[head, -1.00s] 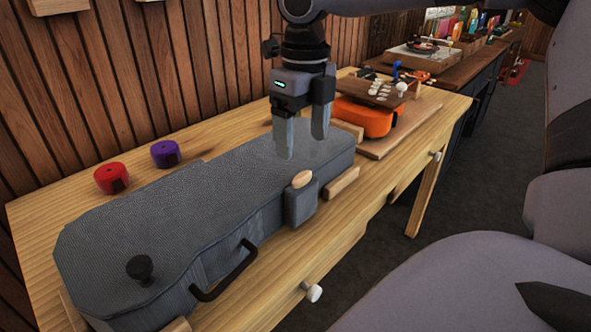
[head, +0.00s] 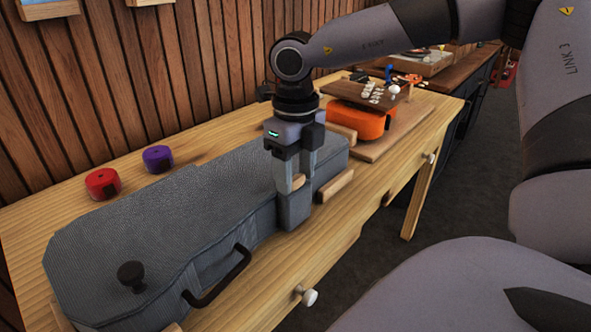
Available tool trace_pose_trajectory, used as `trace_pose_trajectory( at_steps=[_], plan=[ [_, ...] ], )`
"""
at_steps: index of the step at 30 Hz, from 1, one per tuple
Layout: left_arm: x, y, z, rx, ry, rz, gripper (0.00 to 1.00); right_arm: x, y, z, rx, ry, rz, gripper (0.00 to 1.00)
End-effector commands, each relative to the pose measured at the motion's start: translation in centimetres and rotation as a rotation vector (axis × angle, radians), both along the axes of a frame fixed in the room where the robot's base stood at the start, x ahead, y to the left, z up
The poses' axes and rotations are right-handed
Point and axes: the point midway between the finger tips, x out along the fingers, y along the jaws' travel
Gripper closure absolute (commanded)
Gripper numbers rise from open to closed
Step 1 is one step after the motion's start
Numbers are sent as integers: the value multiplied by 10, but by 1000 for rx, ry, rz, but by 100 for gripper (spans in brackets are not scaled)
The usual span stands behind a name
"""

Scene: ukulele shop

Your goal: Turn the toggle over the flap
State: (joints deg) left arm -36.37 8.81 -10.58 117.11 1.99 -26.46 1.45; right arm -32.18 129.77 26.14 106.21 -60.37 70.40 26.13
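A grey ukulele case (head: 170,215) lies closed on the wooden workbench. A grey flap (head: 293,208) hangs over its front side near the right end. The small wooden toggle (head: 298,181) on the flap shows only in part between my fingers. My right gripper (head: 296,184) points down with its fingertips at the toggle, one finger on each side. I cannot tell whether the fingers press on it. They hide most of the toggle, so its angle is unclear. My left gripper is out of view.
A black handle (head: 222,280) and a black knob (head: 131,273) are on the case. Red (head: 103,183) and purple (head: 158,158) round items stand behind it. An orange ukulele body (head: 362,119) lies on a board at right. Wooden blocks (head: 335,186) edge the case.

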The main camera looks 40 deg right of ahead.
Motion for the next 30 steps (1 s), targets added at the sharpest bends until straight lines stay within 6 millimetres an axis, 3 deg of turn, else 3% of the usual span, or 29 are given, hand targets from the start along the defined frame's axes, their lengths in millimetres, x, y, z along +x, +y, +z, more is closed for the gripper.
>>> trace_pose_trajectory(
  at_steps=[2, 14, 30],
  plan=[
    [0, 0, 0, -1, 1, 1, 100, 0, 0, 0, 0, 0, 0, 78],
    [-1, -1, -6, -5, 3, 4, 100, 0, 0, -1, 0, 0, 63, 78],
    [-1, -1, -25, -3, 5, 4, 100, 0, 0, -1, 0, -1, 507, 78]
  ],
)
